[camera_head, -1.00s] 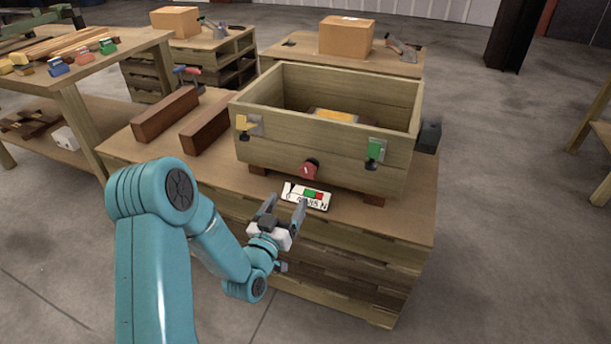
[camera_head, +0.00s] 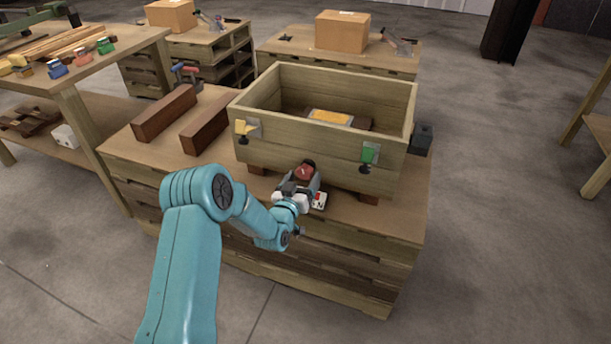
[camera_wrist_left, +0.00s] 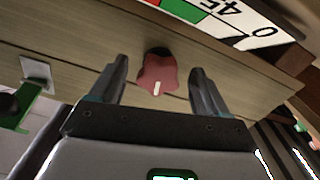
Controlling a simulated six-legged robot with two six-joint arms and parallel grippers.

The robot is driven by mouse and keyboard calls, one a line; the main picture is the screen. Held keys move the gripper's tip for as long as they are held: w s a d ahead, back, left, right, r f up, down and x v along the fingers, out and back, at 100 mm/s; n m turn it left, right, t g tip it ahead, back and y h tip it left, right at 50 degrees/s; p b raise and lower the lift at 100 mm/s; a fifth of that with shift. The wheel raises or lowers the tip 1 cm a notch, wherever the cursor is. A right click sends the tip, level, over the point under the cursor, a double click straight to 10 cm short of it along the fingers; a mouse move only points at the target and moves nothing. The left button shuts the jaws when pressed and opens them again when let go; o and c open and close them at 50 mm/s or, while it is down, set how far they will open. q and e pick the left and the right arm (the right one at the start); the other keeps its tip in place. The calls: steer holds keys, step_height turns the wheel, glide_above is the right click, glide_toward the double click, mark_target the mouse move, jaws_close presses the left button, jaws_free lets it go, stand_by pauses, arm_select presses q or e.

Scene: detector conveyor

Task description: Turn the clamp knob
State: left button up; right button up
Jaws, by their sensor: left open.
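The red clamp knob (camera_head: 305,173) is on the front face of the wooden box (camera_head: 330,158). In the left wrist view the knob (camera_wrist_left: 158,74) shows a white mark and sits between the two fingers, with a gap on each side. My left gripper (camera_head: 303,178) is open in front of the knob, its fingers reaching to either side of it. In the left wrist view the gripper (camera_wrist_left: 158,84) is open and empty. A white dial plate (camera_head: 319,200) with green and red bands lies below the knob, partly hidden by the gripper. My right gripper is not in view.
The box stands on a wooden bench (camera_head: 350,225). A yellow latch (camera_head: 243,128) and a green latch (camera_head: 369,154) are on its front. Two brown beams (camera_head: 164,112) lie to the left. A dark block (camera_head: 421,139) is at the box's right.

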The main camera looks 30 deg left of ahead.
arm_select(q)
steer(key=shift+x, duration=1.25)
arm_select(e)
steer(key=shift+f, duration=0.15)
